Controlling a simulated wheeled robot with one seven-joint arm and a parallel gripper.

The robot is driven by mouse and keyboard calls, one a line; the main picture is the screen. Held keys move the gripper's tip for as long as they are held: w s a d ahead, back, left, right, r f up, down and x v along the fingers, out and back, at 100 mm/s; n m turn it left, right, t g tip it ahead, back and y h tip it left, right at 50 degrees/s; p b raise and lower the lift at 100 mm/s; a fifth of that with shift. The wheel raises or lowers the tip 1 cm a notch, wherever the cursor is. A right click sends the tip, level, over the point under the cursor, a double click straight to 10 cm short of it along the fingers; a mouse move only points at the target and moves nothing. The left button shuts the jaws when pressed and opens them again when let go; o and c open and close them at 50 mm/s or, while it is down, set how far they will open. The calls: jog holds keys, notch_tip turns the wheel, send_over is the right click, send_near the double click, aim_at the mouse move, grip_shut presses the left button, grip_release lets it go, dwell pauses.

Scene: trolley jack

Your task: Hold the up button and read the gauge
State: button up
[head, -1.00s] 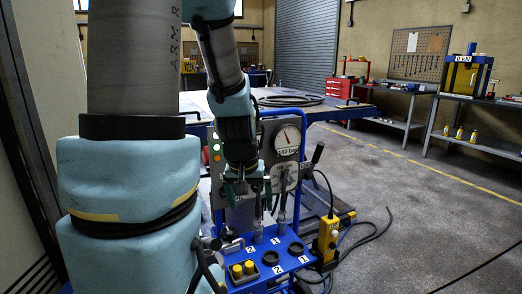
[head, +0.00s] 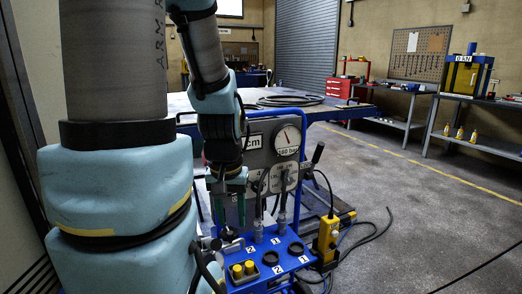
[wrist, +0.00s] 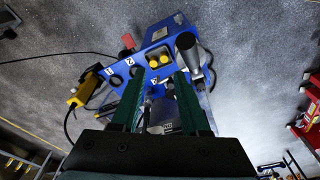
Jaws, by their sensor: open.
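The gauge (head: 288,140) is a round white dial with a dark needle on the grey panel of the blue trolley. A label below its centre reads "160 bar" or similar, too small to be sure. A yellow pendant box (head: 327,238) hangs at the trolley's right side; it also shows at the left in the wrist view (wrist: 87,90). Its buttons are too small to tell apart. My gripper (head: 228,212) has green fingers, open and empty, pointing down in front of the panel, left of the gauge and pendant. In the wrist view its fingers (wrist: 160,80) stand apart over the trolley's hose fittings.
The blue trolley deck (head: 262,256) carries numbered sockets, hoses and two yellow caps (head: 243,269). A "cm" display (head: 253,141) is beside the gauge. A black cable (head: 385,228) lies on the floor at right. A blue table (head: 330,112) stands behind; the floor at right is mostly clear.

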grip_shut()
dwell(1.0)
